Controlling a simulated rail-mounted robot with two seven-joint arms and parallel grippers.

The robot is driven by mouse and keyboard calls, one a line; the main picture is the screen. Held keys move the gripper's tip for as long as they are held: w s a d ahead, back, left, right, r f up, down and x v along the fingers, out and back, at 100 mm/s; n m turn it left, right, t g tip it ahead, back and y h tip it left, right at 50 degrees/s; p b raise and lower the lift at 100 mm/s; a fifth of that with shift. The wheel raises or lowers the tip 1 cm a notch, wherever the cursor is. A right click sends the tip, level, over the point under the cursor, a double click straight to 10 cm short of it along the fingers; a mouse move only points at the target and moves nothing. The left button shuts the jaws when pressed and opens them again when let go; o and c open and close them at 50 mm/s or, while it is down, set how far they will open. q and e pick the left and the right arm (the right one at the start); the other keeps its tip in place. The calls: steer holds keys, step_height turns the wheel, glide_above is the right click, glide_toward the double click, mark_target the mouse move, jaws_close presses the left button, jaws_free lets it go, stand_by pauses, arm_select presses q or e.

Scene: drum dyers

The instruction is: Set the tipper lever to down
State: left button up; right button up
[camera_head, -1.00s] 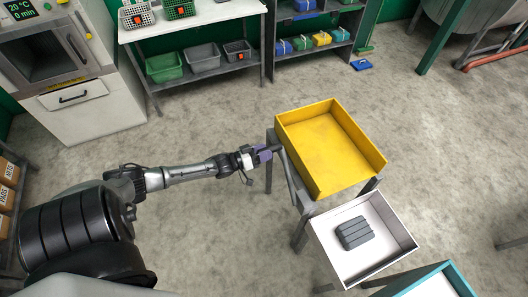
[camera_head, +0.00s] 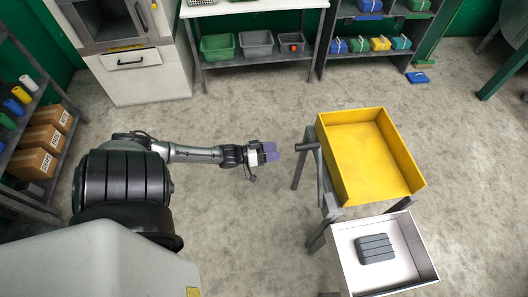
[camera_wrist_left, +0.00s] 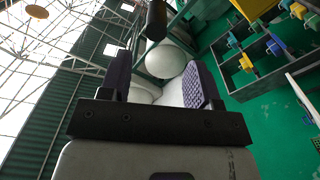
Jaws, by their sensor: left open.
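The tipper is a yellow tray (camera_head: 372,160) on a grey metal stand. Its lever has a dark cylindrical handle (camera_head: 306,147), which sticks out to the left from the tray's left side. My left gripper (camera_head: 270,152) is open and empty, with purple-grey finger pads. It is left of the handle at about the same height in the picture, with a visible gap between them. In the left wrist view a dark cylinder, seemingly the handle (camera_wrist_left: 156,20), shows beyond the open fingers. My right gripper is not in view.
A white tray (camera_head: 345,262) with a dark grey ribbed block (camera_head: 375,248) stands below the yellow tray in the picture. Shelves with bins (camera_head: 257,43) stand at the back. A shelf with cardboard boxes (camera_head: 36,163) is at the left. The floor around the gripper is clear.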

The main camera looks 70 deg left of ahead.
arm_select(q)
steer(key=shift+s+a, duration=0.15)
steer(key=shift+s, duration=0.65)
steer(key=shift+s+a, duration=0.1)
steer(key=shift+s, duration=0.7)
